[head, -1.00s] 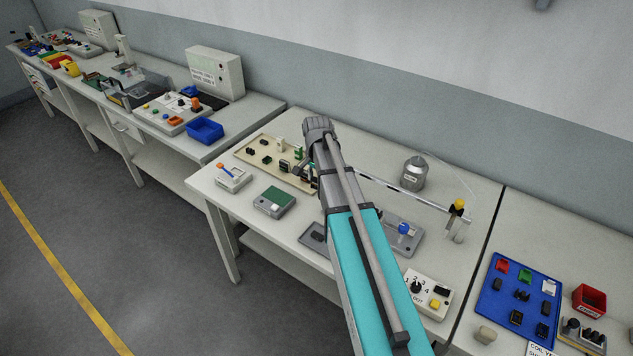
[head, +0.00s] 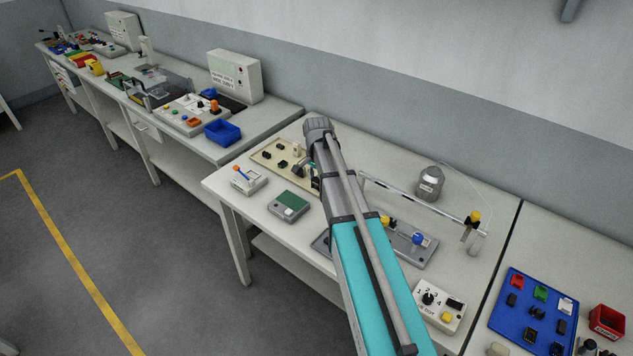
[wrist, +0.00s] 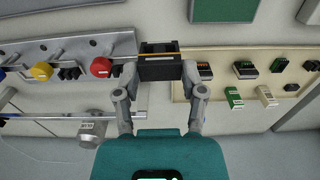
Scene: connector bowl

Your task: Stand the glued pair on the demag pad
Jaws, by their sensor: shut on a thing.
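My gripper (wrist: 159,70) is shut on a dark block, which looks like the glued pair (wrist: 158,60), between its two fingers in the wrist view. In the head view my own arm mostly hides the gripper, which is above the bench by the cream board. A grey box with a green top (head: 289,206), perhaps the demag pad, stands apart to the front left of the gripper; its green top (wrist: 225,9) shows at the wrist view's top edge. I cannot read a label on it.
The cream board (head: 268,153) holds several small connectors (wrist: 246,70). A grey fixture plate (wrist: 32,50) carries red (wrist: 101,67) and yellow (wrist: 41,71) knobs. A switch box (head: 248,181) stands left of the green-topped box. A metal pot (head: 430,183) and rail (head: 420,199) are behind.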

